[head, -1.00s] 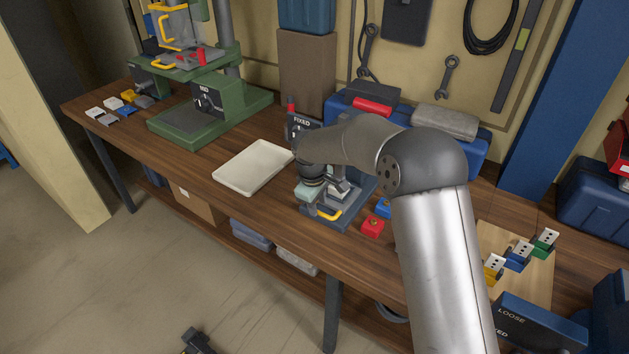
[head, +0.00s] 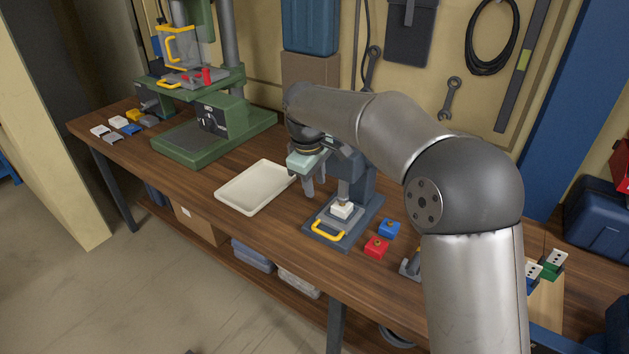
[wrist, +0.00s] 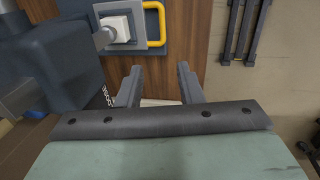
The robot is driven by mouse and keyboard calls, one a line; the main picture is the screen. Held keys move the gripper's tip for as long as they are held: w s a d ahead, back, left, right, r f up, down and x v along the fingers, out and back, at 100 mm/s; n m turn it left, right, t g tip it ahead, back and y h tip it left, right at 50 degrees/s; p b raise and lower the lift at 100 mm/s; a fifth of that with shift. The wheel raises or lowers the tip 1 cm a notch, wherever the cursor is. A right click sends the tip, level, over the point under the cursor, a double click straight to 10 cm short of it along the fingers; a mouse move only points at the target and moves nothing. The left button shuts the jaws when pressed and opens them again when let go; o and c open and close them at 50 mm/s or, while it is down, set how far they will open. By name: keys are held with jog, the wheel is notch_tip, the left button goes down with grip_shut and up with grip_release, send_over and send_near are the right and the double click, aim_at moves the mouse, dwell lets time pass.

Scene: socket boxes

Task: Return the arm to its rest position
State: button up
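My gripper (head: 314,184) hangs above the bench, to the left of the small blue-grey press. In the wrist view its two dark fingers (wrist: 158,84) stand apart with nothing between them. My arm is raised and bent over the bench, hiding part of the press. The press (head: 358,196) has a yellow handle (head: 327,230) at its front and a white block (head: 342,210) under its ram. The white block also shows in the wrist view (wrist: 116,28).
A cream tray (head: 256,188) lies left of the press. Red (head: 376,247) and blue (head: 389,228) blocks sit to its right. A large green press (head: 205,125) stands at the back left, with several small blocks beside it. The front bench left of the tray is clear.

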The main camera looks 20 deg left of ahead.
jog(key=s+d+r+m, duration=0.1)
jog(key=s+d+m, duration=0.2)
jog(key=s+d, duration=0.55)
jog(key=s+d+m, duration=0.3)
jog(key=d+m, duration=0.1)
jog(key=d, duration=0.9)
jog(key=s+d+f+m, duration=0.3)
jog(key=s+d, duration=0.2)
jog(key=s, duration=0.4)
jog(key=s+d+f+m+g, duration=0.1)
jog(key=s+d+f+m, duration=0.2)
jog(key=s+d, duration=0.3)
jog(key=s+m, duration=0.1)
jog(key=s, duration=0.2)
jog(key=shift+f+g+y, duration=0.25)
jog(key=shift+g+y, duration=0.05)
